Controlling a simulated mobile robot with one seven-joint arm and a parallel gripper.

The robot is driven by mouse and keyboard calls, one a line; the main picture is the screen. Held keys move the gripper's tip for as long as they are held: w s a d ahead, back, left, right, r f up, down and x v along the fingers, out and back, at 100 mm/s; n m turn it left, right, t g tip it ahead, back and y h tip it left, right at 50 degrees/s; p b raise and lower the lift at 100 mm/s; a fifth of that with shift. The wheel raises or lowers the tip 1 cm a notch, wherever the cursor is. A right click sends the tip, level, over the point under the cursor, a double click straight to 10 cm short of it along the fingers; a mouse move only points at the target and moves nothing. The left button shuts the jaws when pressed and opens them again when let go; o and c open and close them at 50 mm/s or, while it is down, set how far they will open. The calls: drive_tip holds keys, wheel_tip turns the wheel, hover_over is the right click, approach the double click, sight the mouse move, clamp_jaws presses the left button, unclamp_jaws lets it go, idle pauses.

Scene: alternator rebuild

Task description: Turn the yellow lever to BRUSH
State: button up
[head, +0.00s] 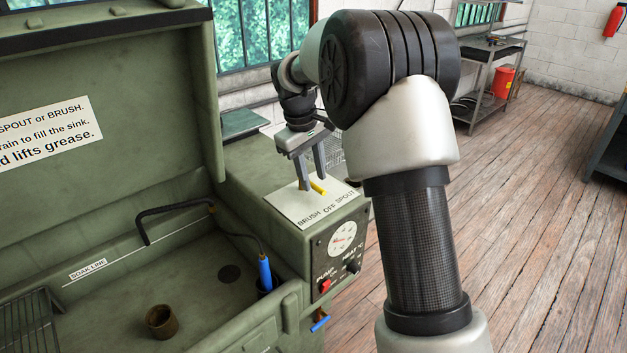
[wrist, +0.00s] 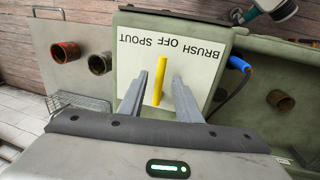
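The yellow lever (wrist: 160,82) stands on the white label plate (wrist: 201,62) marked BRUSH, OFF and SPOUT. In the wrist view it points at OFF, with BRUSH to the right, on the sink side, and SPOUT to the left. My gripper (wrist: 161,82) is open, with one finger on each side of the lever and a visible gap on both sides. In the head view my gripper (head: 312,178) reaches down over the plate (head: 290,208). Only part of the lever (head: 318,187) shows there, beside the fingers.
The green parts washer's open lid (head: 120,130) stands to the left. Its sink holds a blue-handled brush (head: 265,273) on a hose and a brown cup (head: 161,321). A red switch (head: 324,286) is on the front panel. Two cylindrical parts (wrist: 66,52) (wrist: 99,64) show in the wrist view.

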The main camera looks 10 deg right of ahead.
drive_tip(key=shift+x, duration=0.75)
clamp_jaws()
drive_tip(key=shift+a, duration=0.1)
drive_tip(key=m+p, duration=0.1)
drive_tip(key=a+m, duration=0.1)
drive_tip(key=m, duration=0.1)
drive_tip(key=m+p, duration=0.1)
drive_tip(key=shift+s+a+r+g+p, duration=0.15)
drive_tip(key=shift+s+a+g+p, duration=0.05)
drive_tip(key=shift+a+g+p, duration=0.2)
drive_tip(key=shift+w+a+m+g+p, duration=0.15)
drive_tip(key=shift+a+m+p, duration=0.25)
drive_tip(key=shift+m, duration=0.45)
drive_tip(key=shift+a+m+g+p, duration=0.25)
drive_tip(key=shift+m+p, duration=0.2)
drive_tip(key=shift+m, duration=0.35)
drive_tip(key=shift+w+a+m+g+p, duration=0.1)
drive_tip(key=shift+a+m+p, duration=0.3)
drive_tip(key=shift+m, duration=0.45)
